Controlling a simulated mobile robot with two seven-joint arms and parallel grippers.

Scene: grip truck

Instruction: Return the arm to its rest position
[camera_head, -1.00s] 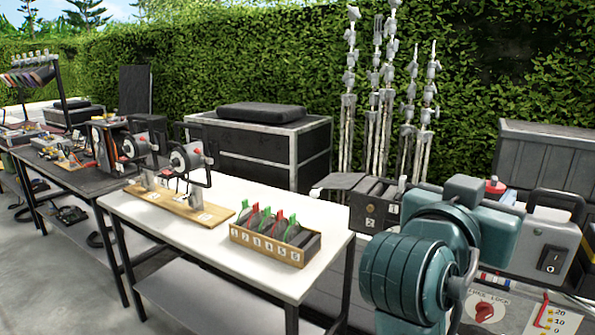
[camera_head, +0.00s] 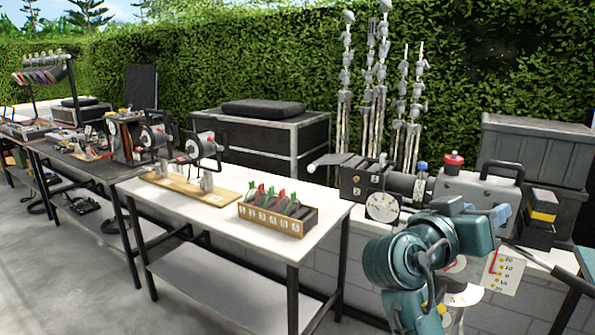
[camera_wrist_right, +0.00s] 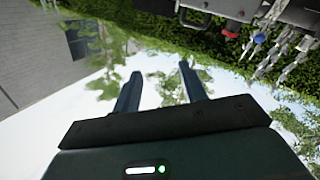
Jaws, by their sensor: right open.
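My right arm stands bent at the lower right of the head view, its teal links over the near end of the workbench. My right gripper (camera_head: 486,212) shows small at its upper end. In the right wrist view the two blue-grey fingers (camera_wrist_right: 160,82) stand apart with nothing between them. Beyond the fingers are bright sky and foliage, with the grey equipment upside down at the top. My left gripper is in neither view.
A white table (camera_head: 160,196) holds a numbered wooden box (camera_head: 277,222) of clips and a wooden board with reels. Behind my right arm are a grey case with a handle (camera_head: 477,188), a dial (camera_head: 382,207) and a yellow-black block (camera_head: 541,215). Metal stands (camera_head: 372,90) rise before the hedge.

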